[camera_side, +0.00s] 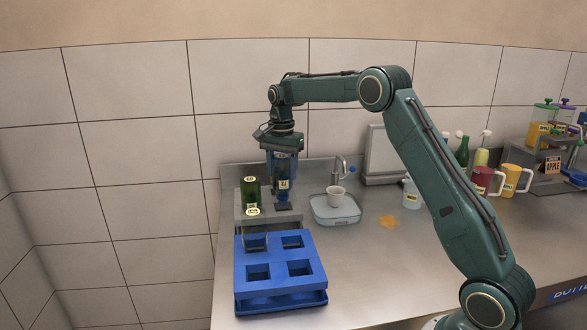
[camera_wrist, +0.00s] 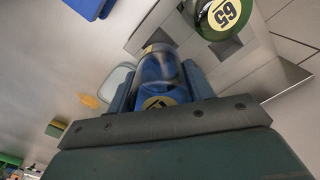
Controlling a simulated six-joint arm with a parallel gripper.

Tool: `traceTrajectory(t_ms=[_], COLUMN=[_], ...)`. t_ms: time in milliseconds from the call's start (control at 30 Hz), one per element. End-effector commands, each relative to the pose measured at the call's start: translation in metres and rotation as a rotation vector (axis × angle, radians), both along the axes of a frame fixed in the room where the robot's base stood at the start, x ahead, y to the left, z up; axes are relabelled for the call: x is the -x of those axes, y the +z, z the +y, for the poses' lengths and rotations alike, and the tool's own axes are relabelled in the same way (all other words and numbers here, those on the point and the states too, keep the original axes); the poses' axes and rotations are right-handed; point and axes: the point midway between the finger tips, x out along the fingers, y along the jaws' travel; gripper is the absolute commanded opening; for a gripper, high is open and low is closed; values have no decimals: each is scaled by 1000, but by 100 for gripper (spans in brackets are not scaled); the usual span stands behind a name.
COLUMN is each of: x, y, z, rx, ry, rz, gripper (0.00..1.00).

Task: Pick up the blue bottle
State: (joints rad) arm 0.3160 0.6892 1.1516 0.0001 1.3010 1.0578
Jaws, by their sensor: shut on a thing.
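The blue bottle (camera_side: 283,196) is upright at the grey holder at the back left of the counter. It has a round yellowish label with a number. My gripper (camera_side: 282,168) points down over it, with its fingers on both sides of the bottle. In the wrist view the blue bottle (camera_wrist: 160,72) sits between the two fingers of my gripper (camera_wrist: 161,90), and the jaws are shut on it. Whether its base is clear of the holder cannot be told.
A green bottle (camera_side: 250,190) stands close on the left in the grey holder (camera_side: 270,222). A blue rack (camera_side: 280,257) with square holes is in front. A small sink (camera_side: 348,212) with a cup (camera_side: 336,196) lies right. Mugs and bottles stand far right.

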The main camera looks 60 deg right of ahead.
Motion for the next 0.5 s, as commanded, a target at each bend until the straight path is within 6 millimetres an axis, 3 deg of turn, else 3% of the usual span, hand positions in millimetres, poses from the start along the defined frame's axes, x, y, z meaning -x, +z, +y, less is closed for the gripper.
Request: traceTrajectory(t_ms=[200,500], x=[-1,-1], y=[52,104], z=[0,0], rx=[3,1], ry=[0,0], rz=[-7,-3], gripper=[25,25])
